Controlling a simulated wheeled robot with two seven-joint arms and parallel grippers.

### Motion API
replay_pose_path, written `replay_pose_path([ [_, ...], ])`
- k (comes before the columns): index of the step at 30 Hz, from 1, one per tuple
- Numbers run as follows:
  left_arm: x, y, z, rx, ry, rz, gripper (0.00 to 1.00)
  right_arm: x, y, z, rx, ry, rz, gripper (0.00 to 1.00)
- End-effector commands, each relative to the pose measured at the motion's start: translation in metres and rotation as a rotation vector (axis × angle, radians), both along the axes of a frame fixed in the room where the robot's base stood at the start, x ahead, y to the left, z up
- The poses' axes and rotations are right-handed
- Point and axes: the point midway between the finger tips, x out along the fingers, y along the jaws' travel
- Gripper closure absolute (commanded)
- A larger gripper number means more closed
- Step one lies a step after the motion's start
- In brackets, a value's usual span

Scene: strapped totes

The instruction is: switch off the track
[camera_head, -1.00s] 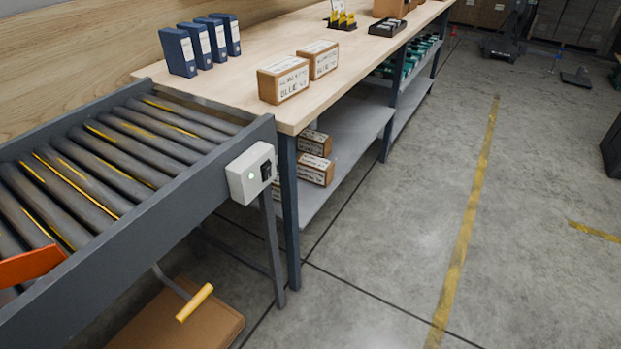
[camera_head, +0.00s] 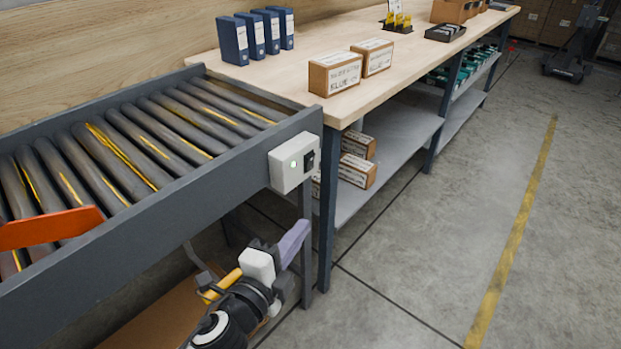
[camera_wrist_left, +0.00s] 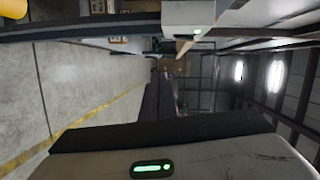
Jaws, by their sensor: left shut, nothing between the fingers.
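The roller track (camera_head: 130,150) runs in from the left, with dark rollers in a grey frame. A white switch box (camera_head: 281,172) is fixed to its side rail near the end, with a black rocker switch (camera_head: 309,160) and a lit green light (camera_head: 293,164). My left gripper (camera_head: 298,236) is shut and empty, its purple fingers pointing up and right, below the box and apart from it in the picture. In the left wrist view the box (camera_wrist_left: 188,14) is at the top, beyond the fingers (camera_wrist_left: 158,98); the rocker is not clear there. My right gripper is out of view.
A wooden bench (camera_head: 400,65) adjoins the track, carrying blue binders (camera_head: 232,42) and labelled boxes (camera_head: 335,74). A bench leg (camera_head: 327,215) stands right of my left gripper. A yellow handle (camera_head: 228,281) is behind my left arm. The floor at right is open.

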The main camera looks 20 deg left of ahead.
Motion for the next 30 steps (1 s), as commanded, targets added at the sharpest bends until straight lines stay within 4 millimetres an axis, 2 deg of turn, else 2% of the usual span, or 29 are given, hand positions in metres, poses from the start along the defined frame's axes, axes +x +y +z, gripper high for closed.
replay_pose_path([
  [1, 0.008, -0.002, 0.015, 0.086, -0.063, -0.014, 1.0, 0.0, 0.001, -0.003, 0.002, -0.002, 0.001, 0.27],
  [3, 0.014, -0.003, 0.031, 0.172, -0.12, -0.021, 1.0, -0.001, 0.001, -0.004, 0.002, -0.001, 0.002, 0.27],
  [6, 0.016, -0.004, 0.042, 0.228, -0.157, -0.026, 1.0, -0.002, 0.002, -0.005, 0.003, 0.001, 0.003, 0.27],
  [15, 0.017, -0.004, 0.043, 0.23, -0.158, -0.025, 1.0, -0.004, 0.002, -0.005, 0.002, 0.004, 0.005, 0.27],
  [19, 0.023, -0.005, 0.044, 0.229, -0.159, -0.025, 1.0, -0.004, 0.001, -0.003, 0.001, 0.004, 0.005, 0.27],
  [23, 0.042, -0.007, 0.046, 0.229, -0.161, -0.024, 1.0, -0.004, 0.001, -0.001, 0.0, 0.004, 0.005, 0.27],
  [30, 0.093, -0.012, 0.047, 0.228, -0.16, -0.023, 1.0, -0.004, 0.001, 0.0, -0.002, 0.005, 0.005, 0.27],
])
